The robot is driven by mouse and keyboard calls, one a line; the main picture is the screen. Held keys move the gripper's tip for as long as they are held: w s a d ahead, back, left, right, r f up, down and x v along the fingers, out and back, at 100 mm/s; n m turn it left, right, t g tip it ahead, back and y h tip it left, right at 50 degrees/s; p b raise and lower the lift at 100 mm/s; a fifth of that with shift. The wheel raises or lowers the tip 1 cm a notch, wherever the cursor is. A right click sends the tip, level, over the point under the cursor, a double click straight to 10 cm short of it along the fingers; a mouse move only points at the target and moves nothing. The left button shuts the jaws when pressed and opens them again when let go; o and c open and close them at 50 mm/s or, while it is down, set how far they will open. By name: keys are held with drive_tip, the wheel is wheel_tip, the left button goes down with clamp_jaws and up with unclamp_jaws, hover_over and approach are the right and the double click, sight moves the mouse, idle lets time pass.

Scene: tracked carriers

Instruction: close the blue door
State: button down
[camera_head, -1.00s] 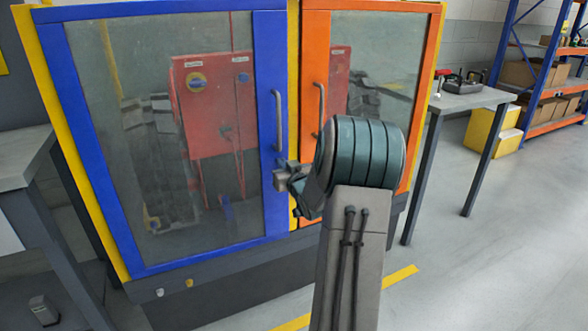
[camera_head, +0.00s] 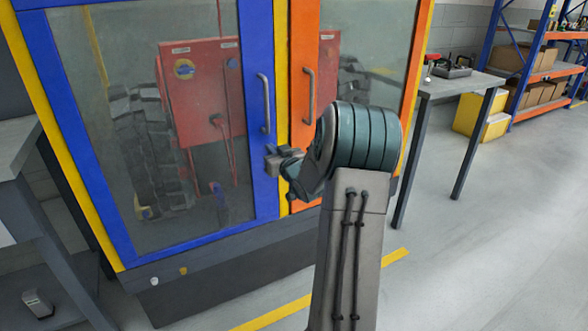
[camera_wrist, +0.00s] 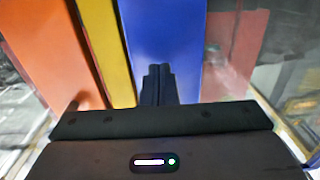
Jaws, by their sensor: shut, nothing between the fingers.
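The blue door (camera_head: 262,190) has a blue frame, a clear pane and a grey upright handle (camera_head: 264,104). It looks flush, or nearly so, with the yellow post (camera_head: 282,100) beside it; a small gap cannot be ruled out. My gripper (camera_head: 271,160) is shut and empty, at the right stile of the blue door below the handle. In the wrist view, my shut fingers (camera_wrist: 158,70) point at the blue stile (camera_wrist: 160,30), touching or very close; I cannot tell which.
An orange door (camera_head: 303,50) with its own handle (camera_head: 309,96) stands right of the yellow post. A grey table (camera_head: 460,84) is at right, shelving (camera_head: 540,75) behind it. A grey bench (camera_head: 20,135) is at left. Floor at right is clear.

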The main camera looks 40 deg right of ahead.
drive_tip(key=s+a+p, duration=0.1)
drive_tip(key=s+p, duration=0.1)
drive_tip(key=s, duration=1)
drive_tip(key=shift+s, duration=0.25)
drive_tip(key=s+a+r+g+h+p, duration=0.2)
drive_tip(key=a+r+g+p, duration=0.5)
drive_tip(key=a+r+p, duration=0.55)
drive_tip(key=s+a+r+g+y+p, duration=0.2)
drive_tip(key=s+a+r+g+p, duration=0.2)
drive_tip(key=s+a+r+p, duration=0.3)
drive_tip(key=s+a+r+n+g+y+p, duration=0.1)
drive_tip(key=s+a+r+g+p, duration=0.3)
drive_tip(key=s, duration=0.9)
drive_tip(key=a+r+p, duration=0.3)
drive_tip(key=a+p, duration=0.1)
drive_tip(key=a, duration=0.1)
drive_tip(key=shift+s+r+y, duration=0.4)
drive_tip(key=shift+a, duration=0.1)
